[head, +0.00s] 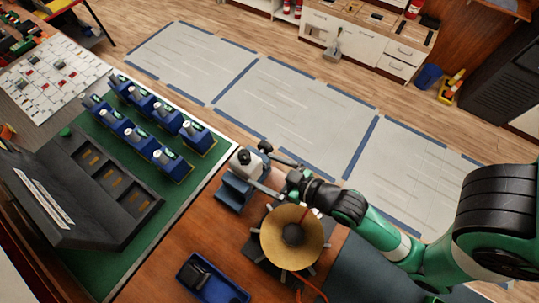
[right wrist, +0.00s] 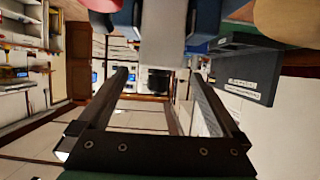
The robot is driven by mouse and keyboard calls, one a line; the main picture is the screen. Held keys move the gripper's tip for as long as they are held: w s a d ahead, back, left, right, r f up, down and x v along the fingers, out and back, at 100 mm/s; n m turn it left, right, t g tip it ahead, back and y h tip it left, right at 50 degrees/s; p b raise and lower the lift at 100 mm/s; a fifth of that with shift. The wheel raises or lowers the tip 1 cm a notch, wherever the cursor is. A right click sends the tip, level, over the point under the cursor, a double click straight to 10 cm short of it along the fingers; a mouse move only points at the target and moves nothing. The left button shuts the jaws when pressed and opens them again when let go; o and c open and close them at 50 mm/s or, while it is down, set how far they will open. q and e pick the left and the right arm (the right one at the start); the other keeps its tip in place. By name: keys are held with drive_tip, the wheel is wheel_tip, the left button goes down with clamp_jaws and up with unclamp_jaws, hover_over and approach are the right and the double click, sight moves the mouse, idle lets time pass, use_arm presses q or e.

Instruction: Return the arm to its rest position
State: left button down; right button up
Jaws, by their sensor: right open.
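My right arm (head: 390,235), green and black, comes in from the right. Its gripper (head: 262,172) is above the brown table, right of the green mat, at a blue stand with a white and black part (head: 247,165). I cannot tell whether it touches the stand. In the right wrist view the two black fingers (right wrist: 160,75) are spread with nothing held between them. Two rows of blue breaker blocks (head: 140,123) stand upright on the green mat (head: 110,243). My left gripper is not in view.
An open black case (head: 85,185) with slots lies on the mat. A round brass-coloured piece (head: 293,237) stands below my right forearm. A blue tray (head: 212,281) holds a dark item near the front edge. Beyond the table is clear floor with taped panels (head: 290,100).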

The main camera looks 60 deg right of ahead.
drive_tip(key=shift+s+a+r, duration=0.1)
drive_tip(key=shift+s+r, duration=0.15)
drive_tip(key=shift+s, duration=0.35)
